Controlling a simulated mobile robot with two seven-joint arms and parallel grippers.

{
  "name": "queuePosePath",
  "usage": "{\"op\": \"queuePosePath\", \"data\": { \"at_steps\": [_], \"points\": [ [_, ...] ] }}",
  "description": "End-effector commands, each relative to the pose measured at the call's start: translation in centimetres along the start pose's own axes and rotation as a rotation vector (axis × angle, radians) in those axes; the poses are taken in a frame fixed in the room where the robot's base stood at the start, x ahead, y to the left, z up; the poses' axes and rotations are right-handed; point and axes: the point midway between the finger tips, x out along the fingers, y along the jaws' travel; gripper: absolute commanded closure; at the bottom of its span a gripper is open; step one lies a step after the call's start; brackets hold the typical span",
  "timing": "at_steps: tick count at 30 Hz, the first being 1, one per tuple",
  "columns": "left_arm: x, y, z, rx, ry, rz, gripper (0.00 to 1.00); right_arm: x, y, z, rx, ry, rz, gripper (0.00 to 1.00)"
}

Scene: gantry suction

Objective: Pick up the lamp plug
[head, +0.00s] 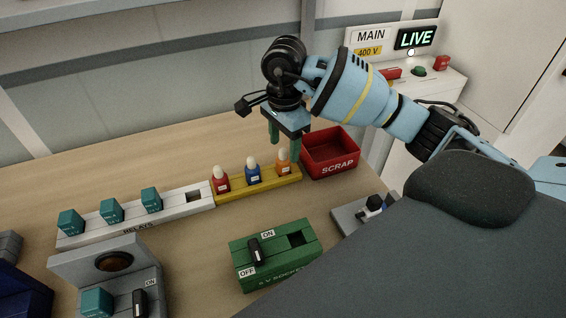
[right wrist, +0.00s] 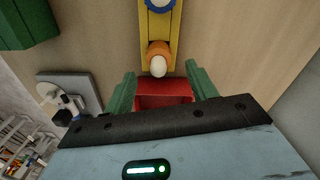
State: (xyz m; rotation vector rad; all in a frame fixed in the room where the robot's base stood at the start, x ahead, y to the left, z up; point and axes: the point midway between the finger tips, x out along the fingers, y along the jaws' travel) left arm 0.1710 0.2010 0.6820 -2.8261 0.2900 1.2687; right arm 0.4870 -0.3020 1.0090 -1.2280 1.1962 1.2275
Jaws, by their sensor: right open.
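Three plugs with pale rounded tops stand upright in a yellow rack (head: 262,186): a red one (head: 221,182), a blue one (head: 253,172) and an orange one (head: 284,166). No label tells me which is the lamp plug. My right gripper (head: 284,144) is open and empty, with green fingers pointing down close to the orange plug. In the right wrist view, the orange plug (right wrist: 158,56) lies just beyond the gap between the fingers (right wrist: 161,84), not between them. The blue plug (right wrist: 158,4) is cut by the top edge. My left gripper is out of view.
A red SCRAP bin (head: 333,166) stands right of the rack. A white relay rail (head: 180,207) with teal blocks adjoins its left. A green socket box (head: 275,262) and a grey fixture (head: 352,215) stand nearer. The bench (head: 120,165) behind the rails is clear.

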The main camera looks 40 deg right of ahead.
Motion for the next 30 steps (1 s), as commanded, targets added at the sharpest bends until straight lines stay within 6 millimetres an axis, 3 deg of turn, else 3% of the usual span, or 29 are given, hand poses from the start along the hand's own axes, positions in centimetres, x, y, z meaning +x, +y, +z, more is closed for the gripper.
{"op": "queuePosePath", "data": {
  "at_steps": [10,20,30],
  "points": [
    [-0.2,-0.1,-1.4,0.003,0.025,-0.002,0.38,4.3,0.2,0.5,0.0,0.001,0.001,0.43],
    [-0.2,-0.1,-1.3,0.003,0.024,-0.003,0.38,4.9,0.1,0.5,-0.001,0.001,0.0,0.43],
    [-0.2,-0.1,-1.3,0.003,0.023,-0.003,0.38,4.9,0.1,0.5,-0.001,0.001,0.0,0.87]
  ]
}}
